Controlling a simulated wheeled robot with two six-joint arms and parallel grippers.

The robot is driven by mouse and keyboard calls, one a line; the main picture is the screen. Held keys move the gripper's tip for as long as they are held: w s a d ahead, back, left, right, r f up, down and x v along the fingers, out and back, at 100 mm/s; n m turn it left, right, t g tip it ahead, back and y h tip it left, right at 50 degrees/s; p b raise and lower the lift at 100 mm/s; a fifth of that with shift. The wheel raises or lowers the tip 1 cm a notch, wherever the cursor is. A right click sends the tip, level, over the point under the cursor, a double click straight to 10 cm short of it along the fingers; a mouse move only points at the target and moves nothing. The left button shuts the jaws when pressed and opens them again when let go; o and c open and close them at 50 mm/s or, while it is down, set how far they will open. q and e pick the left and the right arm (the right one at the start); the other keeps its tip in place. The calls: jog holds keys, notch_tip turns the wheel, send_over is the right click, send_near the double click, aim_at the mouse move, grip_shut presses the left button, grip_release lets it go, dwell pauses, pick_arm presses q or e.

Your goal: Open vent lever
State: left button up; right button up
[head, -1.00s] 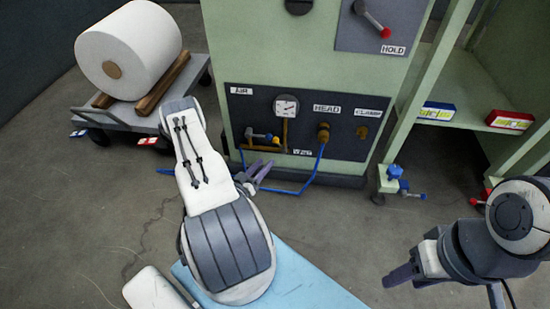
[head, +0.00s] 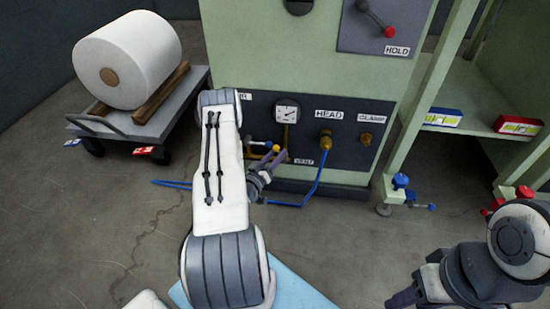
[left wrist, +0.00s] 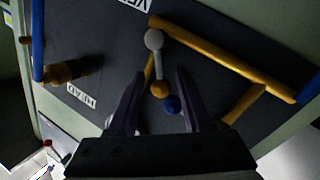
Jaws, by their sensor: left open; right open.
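The vent lever (head: 262,144) is a short grey bar on a dark panel (head: 345,144), beside a label that seems to read VENT. In the left wrist view the lever (left wrist: 157,62) has a pale ball at one end and an orange hub, with a blue ball close by. My left gripper (head: 275,162) is open just in front of the panel. In the left wrist view its fingers (left wrist: 160,76) stand on either side of the lever and hub; I cannot tell whether they touch. My right gripper (head: 402,300) is open and empty, low at the right.
A gauge (head: 287,112), yellow pipes and a blue hose (head: 318,180) crowd the panel around the lever. A cart (head: 100,127) with a white roll (head: 127,60) stands at left. A shelf (head: 480,118) holds small boxes at right.

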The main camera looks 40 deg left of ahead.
pick_arm(q)
grip_shut()
